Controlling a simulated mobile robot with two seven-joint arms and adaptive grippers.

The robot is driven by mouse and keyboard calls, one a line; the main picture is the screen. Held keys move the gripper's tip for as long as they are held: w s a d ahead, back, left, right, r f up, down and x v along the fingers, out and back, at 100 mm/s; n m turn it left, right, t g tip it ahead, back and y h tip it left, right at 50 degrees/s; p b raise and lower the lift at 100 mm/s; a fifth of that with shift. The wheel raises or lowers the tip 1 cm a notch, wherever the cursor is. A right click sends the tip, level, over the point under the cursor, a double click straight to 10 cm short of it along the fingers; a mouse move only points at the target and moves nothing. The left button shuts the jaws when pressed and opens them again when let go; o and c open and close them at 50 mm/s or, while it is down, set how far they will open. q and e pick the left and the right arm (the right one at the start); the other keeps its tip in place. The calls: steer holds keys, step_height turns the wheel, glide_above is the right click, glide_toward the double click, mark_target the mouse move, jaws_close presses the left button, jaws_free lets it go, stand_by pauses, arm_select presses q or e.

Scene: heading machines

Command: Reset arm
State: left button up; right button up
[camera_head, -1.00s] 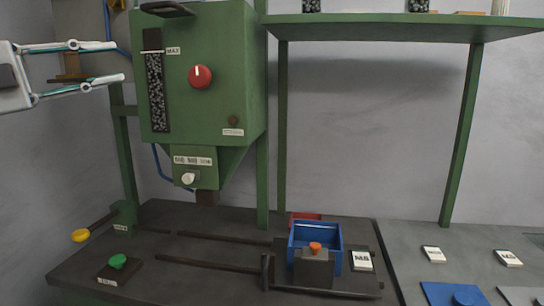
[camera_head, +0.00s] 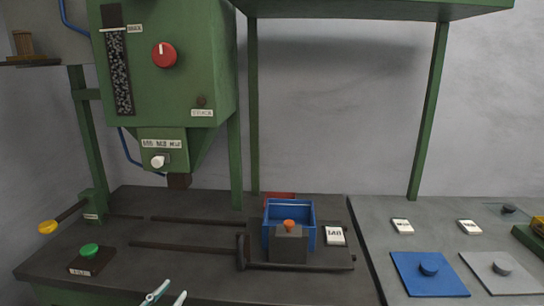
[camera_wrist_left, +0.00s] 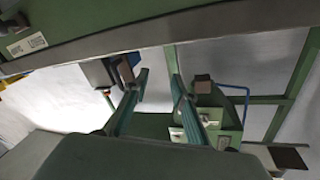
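My left gripper (camera_head: 165,294) shows only by its two fingertips at the bottom edge of the head view, in front of the dark machine table. The fingertips stand apart with nothing between them. In the left wrist view the two fingers (camera_wrist_left: 158,100) are also spread and empty. The green machine (camera_head: 170,60) with its red knob (camera_head: 164,54) and white knob (camera_head: 158,161) stands at the back left. My right gripper is in neither view.
A blue bin (camera_head: 290,211) sits on the table rails behind a dark block with an orange knob (camera_head: 289,224). A green button (camera_head: 90,250) and a yellow-knobbed lever (camera_head: 48,227) are at the left. Blue (camera_head: 429,274) and grey (camera_head: 501,272) plates lie at the right.

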arm_select(q)
steer(key=s+d+f+n+g+y, duration=0.1)
steer(key=s+d+f+n+g, duration=0.1)
steer(key=s+f, duration=0.9)
steer(key=s+d+f+n+g+y, duration=0.2)
steer(key=s+f+g, duration=0.2)
steer(key=s+f, duration=0.7)
step_height(320, 180, down, 3)
steer(key=shift+d+r+g, duration=0.1)
steer(key=shift+d+g, duration=0.3)
